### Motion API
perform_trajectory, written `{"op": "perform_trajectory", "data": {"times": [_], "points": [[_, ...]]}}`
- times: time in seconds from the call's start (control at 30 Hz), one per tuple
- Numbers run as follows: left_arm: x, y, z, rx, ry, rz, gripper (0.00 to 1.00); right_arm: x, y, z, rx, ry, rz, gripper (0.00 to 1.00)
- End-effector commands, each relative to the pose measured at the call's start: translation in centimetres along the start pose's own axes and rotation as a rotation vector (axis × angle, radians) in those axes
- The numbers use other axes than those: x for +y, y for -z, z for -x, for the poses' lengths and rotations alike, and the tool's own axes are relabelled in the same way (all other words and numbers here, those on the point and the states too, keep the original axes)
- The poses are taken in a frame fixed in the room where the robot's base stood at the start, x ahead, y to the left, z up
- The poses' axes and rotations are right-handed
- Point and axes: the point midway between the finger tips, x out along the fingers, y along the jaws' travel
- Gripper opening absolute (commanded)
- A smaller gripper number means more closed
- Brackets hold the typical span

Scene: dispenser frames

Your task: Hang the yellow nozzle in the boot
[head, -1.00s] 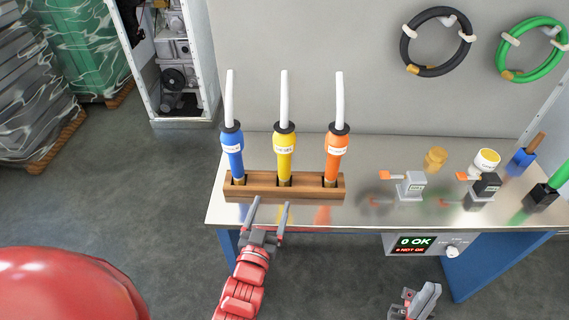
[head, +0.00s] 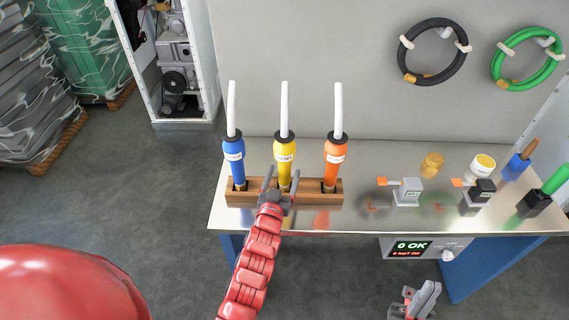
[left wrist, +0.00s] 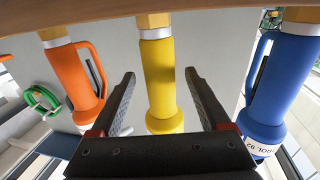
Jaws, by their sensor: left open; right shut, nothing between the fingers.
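The yellow nozzle (head: 285,152) stands upright in the middle slot of a wooden rack (head: 240,197), with a white tube rising from its black collar. My left gripper (head: 281,176) is open low at its front, one finger to each side. In the left wrist view, which looks upside down, the yellow nozzle (left wrist: 160,82) shows between the open fingers (left wrist: 160,95), with gaps on both sides. My right gripper (head: 421,300) is shut and empty, below the bench's front edge. I cannot tell which thing is the boot.
A blue nozzle (head: 234,158) and an orange nozzle (head: 335,158) stand close on either side. Coiled hoses (head: 432,76) hang on the wall behind.

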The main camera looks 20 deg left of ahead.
Motion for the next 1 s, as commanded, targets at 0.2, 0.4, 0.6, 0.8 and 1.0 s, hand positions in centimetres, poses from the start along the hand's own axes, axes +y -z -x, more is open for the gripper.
{"op": "perform_trajectory", "data": {"times": [0.2,0.4,0.6,0.8,1.0], "points": [[0.0,0.0,-2.2,-0.003,0.001,0.002,0.8,0.0,0.1,-0.7,0.0,0.0,0.0,0.0],[0.0,-0.1,-2.1,-0.003,0.001,0.001,0.76,0.0,0.1,-0.7,0.0,0.0,0.0,0.0],[0.0,-0.1,-2.1,-0.003,0.0,0.001,0.4,0.0,0.1,-0.6,0.0,0.0,0.0,0.0],[0.0,-0.1,-2.1,-0.003,0.0,0.001,0.04,0.0,0.1,-0.7,0.0,0.0,0.0,0.0],[0.0,-0.1,-2.1,-0.004,0.0,0.001,0.0,0.0,0.1,-0.7,0.0,0.0,0.0,0.0]]}}
